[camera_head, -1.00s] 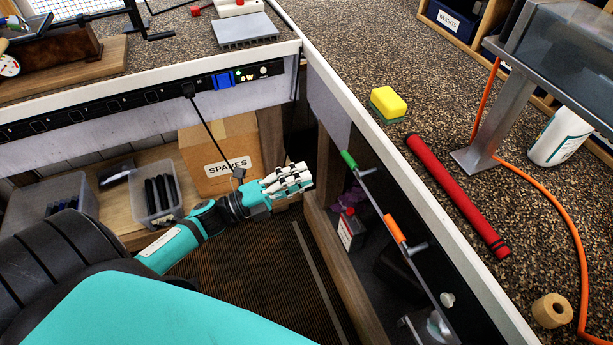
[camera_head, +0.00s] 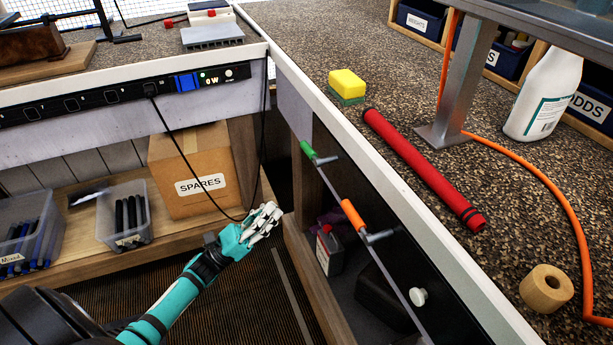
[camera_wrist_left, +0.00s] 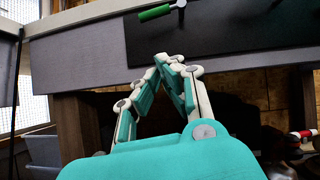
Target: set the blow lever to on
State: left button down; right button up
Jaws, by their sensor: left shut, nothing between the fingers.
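Two levers sit on the dark front panel under the right-hand bench: one with a green grip (camera_head: 308,149) and one with an orange grip (camera_head: 352,214). I cannot read which is the blow lever. My left gripper (camera_head: 275,213) is shut and empty, below and to the left of both levers, apart from them. In the left wrist view, its fingertips (camera_wrist_left: 166,60) meet below the panel, and the green grip (camera_wrist_left: 157,12) shows above them near the top edge. My right gripper is not in view.
A white bench edge (camera_head: 375,190) runs above the levers. A SPARES box (camera_head: 190,170) stands on the low shelf at left. A black cord (camera_head: 205,180) hangs near the gripper.

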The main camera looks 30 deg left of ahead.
pick_arm(q)
jog(key=s+a+r+p+x, duration=0.1)
jog(key=r+p+x, duration=0.1)
jog(key=x, duration=1)
jog(key=shift+w+r+p, duration=0.25)
jog(key=shift+r+p, duration=0.05)
jog(key=shift+r, duration=0.1)
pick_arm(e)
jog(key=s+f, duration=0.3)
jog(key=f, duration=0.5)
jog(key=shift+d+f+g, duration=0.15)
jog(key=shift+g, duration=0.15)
pick_arm(q)
jog(key=shift+a, duration=0.1)
